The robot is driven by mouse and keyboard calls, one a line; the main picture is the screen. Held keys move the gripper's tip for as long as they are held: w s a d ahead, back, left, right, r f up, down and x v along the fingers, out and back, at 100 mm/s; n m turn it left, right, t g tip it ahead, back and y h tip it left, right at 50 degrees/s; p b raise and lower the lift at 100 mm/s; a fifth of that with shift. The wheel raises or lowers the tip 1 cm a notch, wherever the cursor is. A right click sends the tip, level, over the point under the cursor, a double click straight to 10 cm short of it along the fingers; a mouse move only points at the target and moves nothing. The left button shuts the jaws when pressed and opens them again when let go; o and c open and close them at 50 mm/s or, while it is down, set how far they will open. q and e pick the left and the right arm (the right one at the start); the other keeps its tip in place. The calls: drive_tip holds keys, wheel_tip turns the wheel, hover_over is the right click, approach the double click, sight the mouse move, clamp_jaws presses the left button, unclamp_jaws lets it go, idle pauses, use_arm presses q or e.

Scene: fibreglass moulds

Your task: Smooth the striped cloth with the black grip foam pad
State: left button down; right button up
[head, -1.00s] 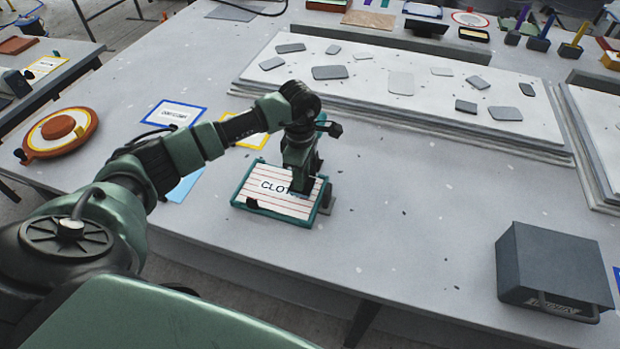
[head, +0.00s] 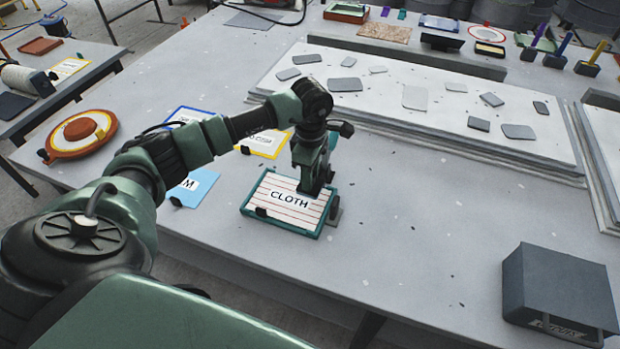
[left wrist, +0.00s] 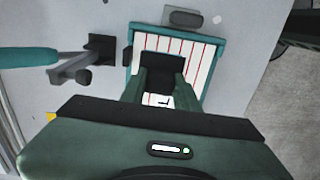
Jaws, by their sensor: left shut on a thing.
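The striped cloth (head: 280,208), white with thin red stripes and the word CLOTH, lies flat in a teal frame on the table. It also shows in the left wrist view (left wrist: 205,62). My left gripper (head: 312,188) is over the far right part of the cloth, pointing down. In the left wrist view its fingers (left wrist: 162,82) are shut on a dark block, which looks like the black grip of the foam pad (left wrist: 163,64). The pad's underside is hidden, so I cannot tell whether it touches the cloth. My right gripper is not in view.
A dark grey box (head: 560,290) stands at the front right. A long pale slab with several grey patches (head: 415,97) lies behind. Blue and yellow cards (head: 262,143) lie beyond the frame, and an orange round mould (head: 80,132) is at left. The table between frame and box is clear.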

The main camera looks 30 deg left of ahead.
use_arm(q)
drive_tip(key=shift+r, duration=0.7)
drive_tip(key=shift+w, duration=0.1)
drive_tip(key=shift+r+p, duration=1.1)
drive_tip(key=shift+r, duration=0.45)
drive_tip(key=shift+f, duration=0.1)
drive_tip(key=f+b, duration=0.1)
drive_tip(key=a+f+b, duration=0.1)
drive_tip(key=shift+s+f+b, duration=0.15)
drive_tip(key=shift+s+b, duration=0.05)
drive_tip(key=shift+b, duration=0.1)
drive_tip(key=shift+a+f, duration=0.15)
drive_tip(key=shift+f, duration=0.05)
drive_tip(key=shift+s, duration=0.1)
